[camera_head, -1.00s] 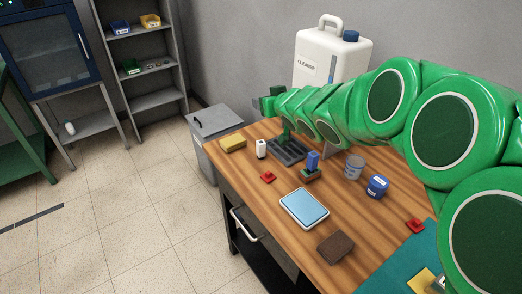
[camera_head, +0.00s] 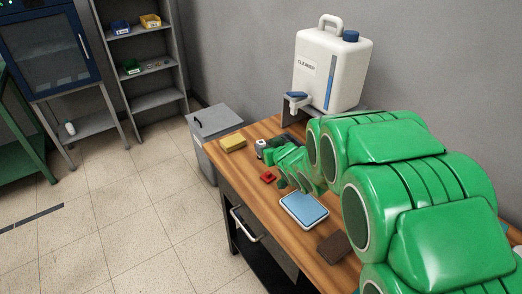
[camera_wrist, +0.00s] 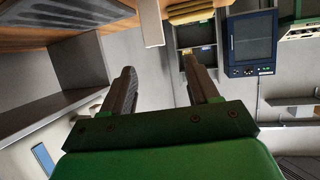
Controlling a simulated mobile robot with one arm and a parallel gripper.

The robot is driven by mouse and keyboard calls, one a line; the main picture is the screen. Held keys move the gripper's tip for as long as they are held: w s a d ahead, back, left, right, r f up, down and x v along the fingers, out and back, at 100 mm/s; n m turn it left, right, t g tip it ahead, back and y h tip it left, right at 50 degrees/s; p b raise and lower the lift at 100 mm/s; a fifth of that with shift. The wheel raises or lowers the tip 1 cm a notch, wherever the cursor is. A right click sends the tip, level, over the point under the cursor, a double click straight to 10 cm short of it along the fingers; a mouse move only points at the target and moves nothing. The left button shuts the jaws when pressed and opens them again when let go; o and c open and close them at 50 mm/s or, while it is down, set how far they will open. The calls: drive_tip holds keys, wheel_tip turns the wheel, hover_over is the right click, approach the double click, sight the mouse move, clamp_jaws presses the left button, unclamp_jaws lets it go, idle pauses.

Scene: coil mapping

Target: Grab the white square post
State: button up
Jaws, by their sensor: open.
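The white square post (camera_head: 260,143) stands upright on the wooden bench, just behind the yellow sponge's right end in the head view. My green gripper (camera_wrist: 160,66) is low over the bench close to the post, and in the head view it partly covers it. In the wrist view, which is turned upside down, the white post (camera_wrist: 151,22) shows ahead of the fingers, in line with the gap but off toward the top of the picture. The jaws are open with nothing between them.
The yellow sponge (camera_head: 232,144) lies left of the post, and a red piece (camera_head: 268,176) and a blue-topped scale (camera_head: 304,209) lie in front. A brown block (camera_head: 334,246) sits nearer. The cleaner jug (camera_head: 333,70) stands behind. My arm hides the bench's right side.

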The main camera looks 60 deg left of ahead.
sight(262, 143)
drive_tip(key=shift+f, duration=0.7)
drive_tip(key=shift+x, duration=2.15)
drive_tip(key=shift+w+a+f, duration=0.35)
drive_tip(key=shift+w+a, duration=0.05)
drive_tip(key=shift+a, duration=0.25)
drive_tip(key=shift+x, duration=0.95)
drive_tip(key=shift+r, duration=0.1)
drive_tip(key=c, duration=1.1)
drive_tip(key=shift+r, duration=0.1)
